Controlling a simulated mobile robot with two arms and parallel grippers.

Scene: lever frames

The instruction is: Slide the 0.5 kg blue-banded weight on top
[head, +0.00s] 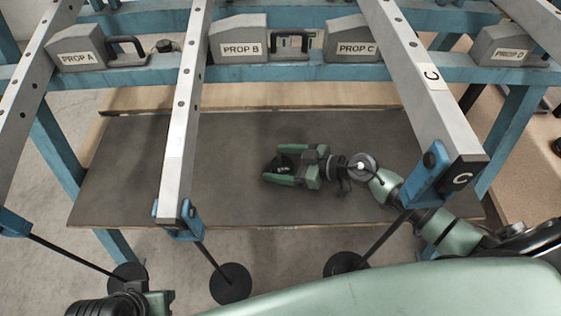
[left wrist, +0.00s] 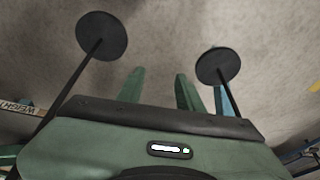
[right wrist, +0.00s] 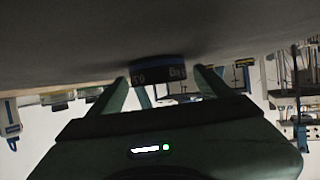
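The blue-banded weight (right wrist: 158,72) is a short dark cylinder with pale, upside-down markings in the right wrist view. In the head view the dark weight (head: 282,163) is on the grey board, partly between my right gripper's green fingers. My right gripper (head: 270,167) is low over the board, pointing left; its fingers are open on either side of the weight, with narrow gaps seeming to show. My left gripper (left wrist: 158,90) is open and empty, over the floor near two hanger discs. Black hanger discs (head: 127,278), (head: 230,284) and (head: 346,264) hang on rods below the grey beams.
Grey beams, one marked C (head: 432,76), overhang the grey board (head: 225,200). Blocks PROP A (head: 78,57), PROP B (head: 240,48), PROP C (head: 352,48) and PROP D (head: 510,54) sit on the blue rail. The board's left part is clear.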

